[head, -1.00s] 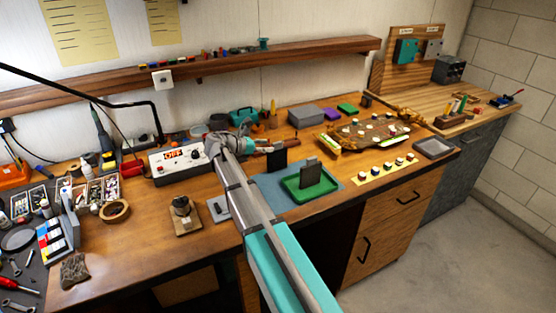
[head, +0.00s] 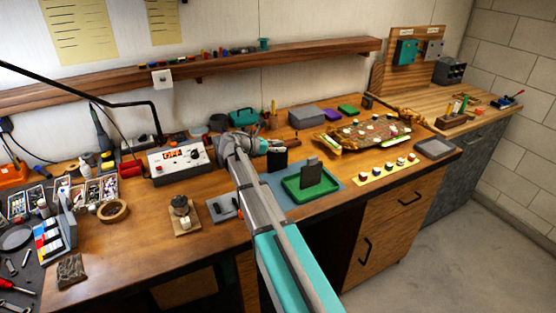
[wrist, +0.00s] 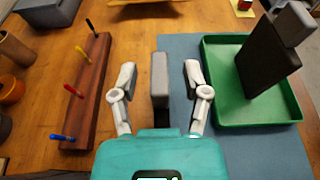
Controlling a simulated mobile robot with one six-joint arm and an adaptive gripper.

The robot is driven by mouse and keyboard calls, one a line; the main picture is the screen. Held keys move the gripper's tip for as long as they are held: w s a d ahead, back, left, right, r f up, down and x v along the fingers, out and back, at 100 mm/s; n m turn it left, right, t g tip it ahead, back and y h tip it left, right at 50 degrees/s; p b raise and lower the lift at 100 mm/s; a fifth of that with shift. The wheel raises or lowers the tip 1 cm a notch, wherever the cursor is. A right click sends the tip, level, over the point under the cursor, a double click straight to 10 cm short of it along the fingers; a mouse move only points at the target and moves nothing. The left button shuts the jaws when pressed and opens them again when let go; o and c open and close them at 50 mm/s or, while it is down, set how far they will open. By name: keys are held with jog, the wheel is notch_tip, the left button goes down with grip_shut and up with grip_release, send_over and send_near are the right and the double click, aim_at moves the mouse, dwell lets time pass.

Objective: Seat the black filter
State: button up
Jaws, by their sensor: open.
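A dark slab with a grey tab on top (head: 310,170) stands in the green tray (head: 296,196); it shows at the right of the wrist view (wrist: 268,62). A black upright plate (head: 278,158) stands at the back left edge of the blue mat (head: 272,178), just below my gripper (head: 277,145). I cannot tell for sure which of the two is the black filter. In the wrist view my gripper (wrist: 159,75) is open. A narrow grey upright block (wrist: 160,82) lies between its fingers, with gaps on both sides.
A wooden rack with coloured tools (wrist: 85,90) stands left of my gripper. A grey box (head: 306,116) and a brown contraption (head: 365,137) are behind and right. A control box reading OFF (head: 180,163) is left. Bare wood lies between rack and mat.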

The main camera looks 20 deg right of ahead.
aim_at(277, 142)
dwell(0.4)
grip_shut()
jog(key=shift+r, duration=0.15)
notch_tip(277, 142, up, 3)
jog(key=p, duration=0.3)
jog(key=s+a+r+p, duration=0.6)
jog(key=s+r+p, duration=0.3)
jog(key=s, duration=0.3)
jog(key=shift+s+r+p, duration=0.3)
jog(key=shift+r+p, duration=0.1)
jog(key=shift+p, duration=0.1)
jog(key=shift+a, duration=0.1)
dwell(0.5)
